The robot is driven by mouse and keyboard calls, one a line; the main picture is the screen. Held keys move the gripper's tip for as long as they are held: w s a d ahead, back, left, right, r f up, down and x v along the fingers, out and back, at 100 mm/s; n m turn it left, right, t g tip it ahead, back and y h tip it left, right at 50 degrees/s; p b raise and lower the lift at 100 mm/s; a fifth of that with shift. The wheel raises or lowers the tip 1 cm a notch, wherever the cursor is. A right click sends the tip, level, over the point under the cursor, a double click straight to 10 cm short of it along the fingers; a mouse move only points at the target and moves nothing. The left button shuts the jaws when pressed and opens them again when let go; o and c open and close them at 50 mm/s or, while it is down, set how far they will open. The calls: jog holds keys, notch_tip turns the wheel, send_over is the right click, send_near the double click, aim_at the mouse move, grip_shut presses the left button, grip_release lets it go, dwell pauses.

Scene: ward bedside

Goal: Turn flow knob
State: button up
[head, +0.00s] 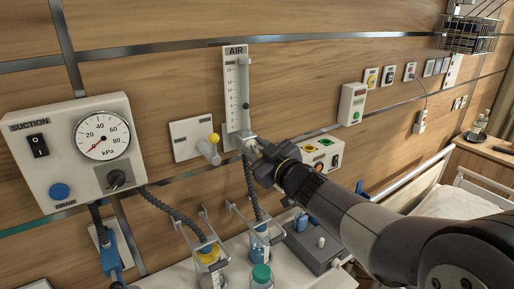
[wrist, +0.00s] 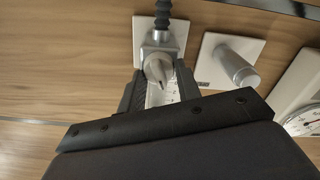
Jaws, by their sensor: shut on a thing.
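The AIR flowmeter (head: 231,85) is an upright scaled tube unit on the wall in the head view, with a dark float in its tube. My gripper (head: 246,140) is at its lower end, reaching in from the right. In the wrist view my gripper (wrist: 158,90) has its two dark fingers on either side of the grey flow knob (wrist: 157,70), shut on it. The knob has a pale pointed ridge. In the head view the gripper hides most of the knob. The knob's setting cannot be read.
A corrugated hose (head: 250,185) hangs below. Bottles (head: 261,277) stand on the surface underneath. A bed rail (head: 405,172) is at right.

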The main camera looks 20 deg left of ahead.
jog(key=shift+m, duration=0.4)
jog(key=o, duration=1)
jog(key=shift+c, duration=0.2)
jog(key=shift+d, duration=0.1)
jog(key=v, duration=1)
jog(key=shift+s+d+b, duration=0.2)
jog(key=shift+d+b, duration=0.05)
jog(key=shift+b, duration=0.15)
jog(key=shift+w+a, duration=0.1)
